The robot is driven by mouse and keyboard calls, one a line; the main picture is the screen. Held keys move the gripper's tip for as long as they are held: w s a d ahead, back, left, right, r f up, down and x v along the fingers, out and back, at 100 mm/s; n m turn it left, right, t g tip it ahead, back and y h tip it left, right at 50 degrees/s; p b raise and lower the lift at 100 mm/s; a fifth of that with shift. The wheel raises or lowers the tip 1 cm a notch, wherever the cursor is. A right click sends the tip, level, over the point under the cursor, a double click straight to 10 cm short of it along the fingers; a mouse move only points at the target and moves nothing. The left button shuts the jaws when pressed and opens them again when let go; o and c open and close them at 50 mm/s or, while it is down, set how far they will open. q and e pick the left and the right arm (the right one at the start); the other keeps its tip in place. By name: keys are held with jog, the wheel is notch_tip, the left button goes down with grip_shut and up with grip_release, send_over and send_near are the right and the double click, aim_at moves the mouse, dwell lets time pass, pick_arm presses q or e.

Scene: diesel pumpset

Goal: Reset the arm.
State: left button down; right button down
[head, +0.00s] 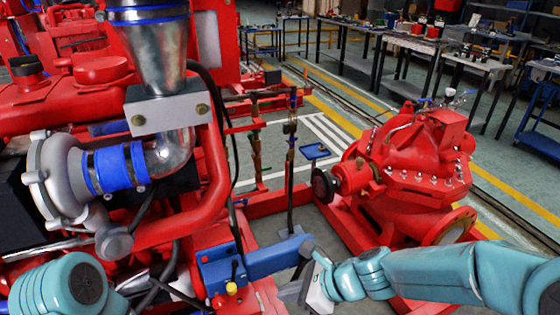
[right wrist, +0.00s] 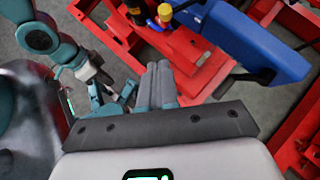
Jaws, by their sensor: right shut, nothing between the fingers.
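My right arm (head: 430,275) comes in from the right, teal. My right gripper (head: 290,292) is by the blue bar, low in the middle of the head view. In the right wrist view the right gripper's grey fingers (right wrist: 162,84) lie together, shut and empty. My left arm (head: 62,290) shows only as a teal joint at the lower left of the head view. In the right wrist view my left gripper (right wrist: 112,98) shows small at the upper left; whether it is open or shut is unclear.
A blue bar (head: 265,262) juts from the red frame close to the right gripper; contact is unclear. The red engine with a silver turbocharger (head: 62,172) fills the left. A red pump (head: 410,165) stands right. Workbenches (head: 440,45) stand behind, beyond open floor.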

jog(key=s+d+f+n+g+h+p, duration=0.1)
jog(key=s+d+f+n, duration=0.3)
jog(key=s+f+n, duration=0.4)
jog(key=s+d+f+n+g+h+p, duration=0.1)
jog(key=s+d+f+n+h+p, duration=0.2)
jog(key=s+f+n, duration=0.5)
notch_tip(320, 180, down, 4)
jog(key=d+n+p, duration=0.1)
jog(key=n, duration=0.2)
jog(key=shift+s+d+n+g+h, duration=0.2)
jog(key=shift+d+n+g+h, duration=0.1)
jog(key=shift+d+h, duration=0.1)
